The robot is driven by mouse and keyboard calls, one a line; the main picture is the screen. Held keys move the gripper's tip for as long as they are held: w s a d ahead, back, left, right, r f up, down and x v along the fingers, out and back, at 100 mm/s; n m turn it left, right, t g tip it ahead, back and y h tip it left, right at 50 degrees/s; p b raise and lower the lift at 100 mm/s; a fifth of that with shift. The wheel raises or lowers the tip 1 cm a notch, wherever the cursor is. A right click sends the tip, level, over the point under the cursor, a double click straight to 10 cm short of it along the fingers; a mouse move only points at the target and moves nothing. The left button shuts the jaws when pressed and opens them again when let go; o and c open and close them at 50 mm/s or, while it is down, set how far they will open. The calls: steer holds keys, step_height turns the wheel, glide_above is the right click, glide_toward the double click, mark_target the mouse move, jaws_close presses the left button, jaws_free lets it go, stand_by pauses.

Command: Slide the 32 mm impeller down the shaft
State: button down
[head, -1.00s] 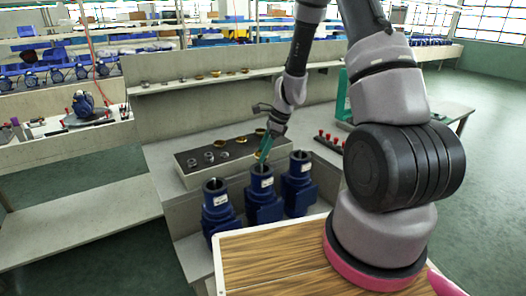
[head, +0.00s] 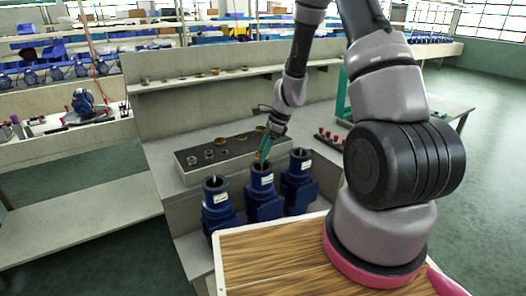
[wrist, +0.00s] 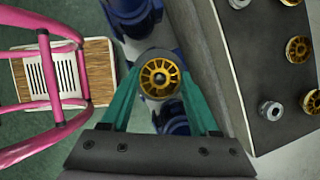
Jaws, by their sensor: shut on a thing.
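My gripper (head: 263,155) is above the middle blue pump (head: 264,206), its green fingers pointing down close to the pump's open top. In the wrist view my gripper (wrist: 160,92) is shut on a gold impeller (wrist: 160,68), a spoked wheel with a dark hub. The impeller is over the pump's top, and blue pump parts (wrist: 133,14) show behind it. The shaft of this pump is hidden by the impeller and fingers, so I cannot tell whether the impeller is around it. The impeller's size cannot be read.
A left pump (head: 220,210) and a right pump (head: 298,190) stand close on either side. Behind is a dark-topped block (head: 235,155) with several silver and gold impellers. A rack of red-topped pieces (head: 328,138) is to the right. A shelf (head: 225,77) with small parts runs above.

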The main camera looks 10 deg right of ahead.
steer(key=shift+c, duration=0.3)
jaws_free()
steer(key=v, duration=1)
steer(key=shift+d+r, duration=0.2)
steer(key=shift+r, duration=0.15)
